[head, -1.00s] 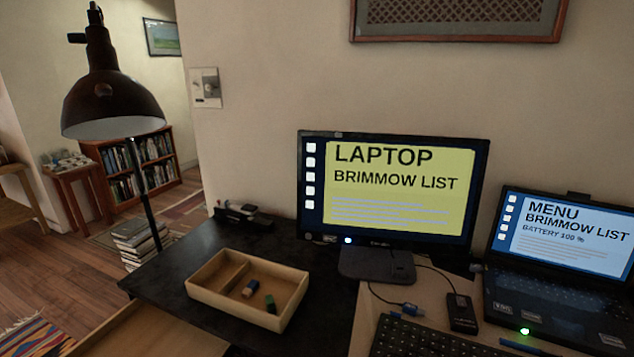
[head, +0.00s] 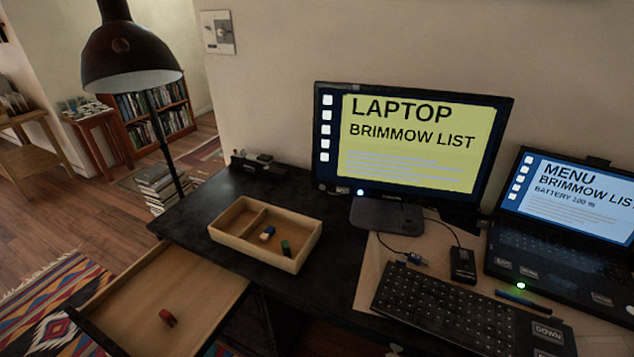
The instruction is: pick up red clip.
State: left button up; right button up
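Neither of my grippers is in view.
A wooden tray (head: 229,239) with a divider stands on the black desk (head: 190,226). A monitor (head: 410,145), a keyboard (head: 440,310) and a laptop (head: 560,250) are to the right. A lamp (head: 130,50) stands at the left.

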aim_at(165, 316)
jog(key=k+j+u, duration=0.15)
jog(key=u, duration=1.1)
